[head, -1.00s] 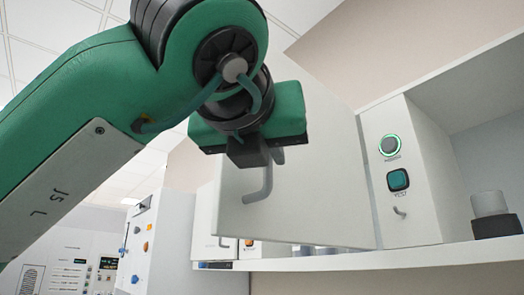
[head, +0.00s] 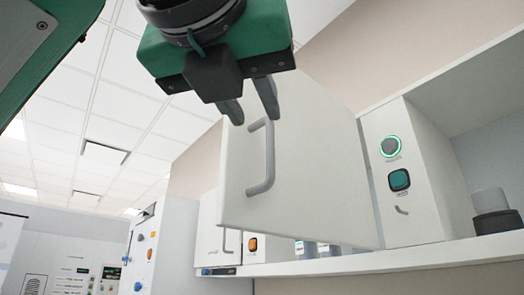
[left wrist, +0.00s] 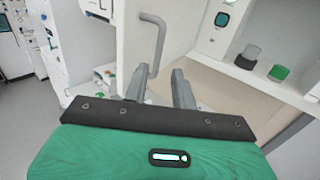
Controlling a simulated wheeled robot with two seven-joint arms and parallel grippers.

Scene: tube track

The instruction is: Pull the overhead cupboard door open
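The white overhead cupboard door (head: 315,165) stands partly open, swung out from the shelf front, with its right edge beside a control panel. Its grey bar handle (head: 268,165) is on the left part of the door and also shows in the left wrist view (left wrist: 160,35). My left gripper (head: 249,106) is open and empty. Its two fingers are spread just above the handle in the head view; in the left wrist view the fingers (left wrist: 160,88) point toward the handle's near end, and I cannot tell whether they touch it. My right gripper is not in view.
A white panel (head: 415,180) with a lit green button and a teal switch stands right of the door. A grey-and-dark jar (head: 493,212) sits on the shelf (head: 430,254). Small bottles (head: 308,248) show below the door. A white cabinet (head: 165,245) stands at left.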

